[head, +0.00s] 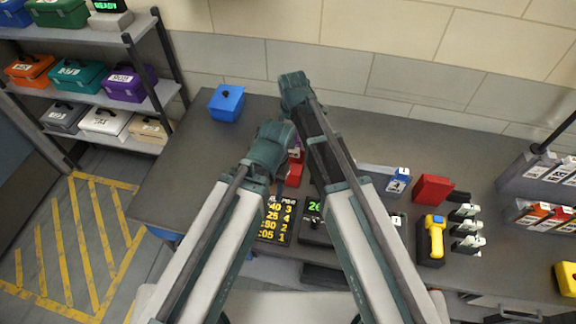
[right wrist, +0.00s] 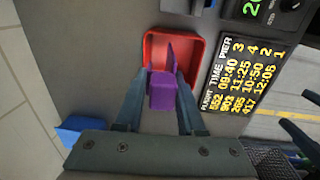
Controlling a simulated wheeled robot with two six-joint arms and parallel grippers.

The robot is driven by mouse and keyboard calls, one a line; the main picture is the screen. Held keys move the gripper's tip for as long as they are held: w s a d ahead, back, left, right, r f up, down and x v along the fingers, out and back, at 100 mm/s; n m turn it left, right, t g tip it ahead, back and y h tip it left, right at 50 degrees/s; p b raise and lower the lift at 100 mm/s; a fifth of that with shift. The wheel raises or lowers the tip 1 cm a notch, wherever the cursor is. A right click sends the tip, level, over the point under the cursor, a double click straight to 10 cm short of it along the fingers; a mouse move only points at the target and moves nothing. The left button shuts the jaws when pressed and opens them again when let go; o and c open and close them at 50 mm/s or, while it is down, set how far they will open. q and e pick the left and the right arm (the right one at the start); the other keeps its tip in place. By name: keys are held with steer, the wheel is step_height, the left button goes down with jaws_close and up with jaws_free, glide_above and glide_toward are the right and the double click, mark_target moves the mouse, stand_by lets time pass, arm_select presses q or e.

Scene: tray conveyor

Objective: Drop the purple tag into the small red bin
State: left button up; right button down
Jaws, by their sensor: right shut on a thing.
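The purple tag (right wrist: 163,92) is held between the fingers of my right gripper (right wrist: 160,104), which is shut on it. In the right wrist view it overlaps the near part of the small red bin (right wrist: 154,48), an open-topped box. The tag appears over the bin's opening; its height above the floor of the bin is unclear. In the head view the red bin (head: 294,176) shows in the gap between my arms, largely hidden by them. My left arm comes in from the left beside the bin; its fingers cannot be made out.
A flight board (head: 276,218) and a device with a green display (head: 314,208) stand near the bin. A blue box (head: 226,103) is at the back left. A red box (head: 433,188) and a yellow scanner (head: 434,236) are to the right.

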step_height(320, 180, down, 6)
steer(key=b, duration=0.6)
steer(key=shift+c, duration=2.2)
jaws_free()
steer(key=shift+r, duration=0.1)
steer(key=r+p, duration=0.9)
steer(key=s+r+p, duration=0.1)
steer(key=r+p, duration=0.3)
steer(key=p, duration=0.1)
steer(key=shift+s+a+r, duration=0.1)
steer(key=shift+a+r, duration=0.05)
steer(key=shift+r, duration=0.2)
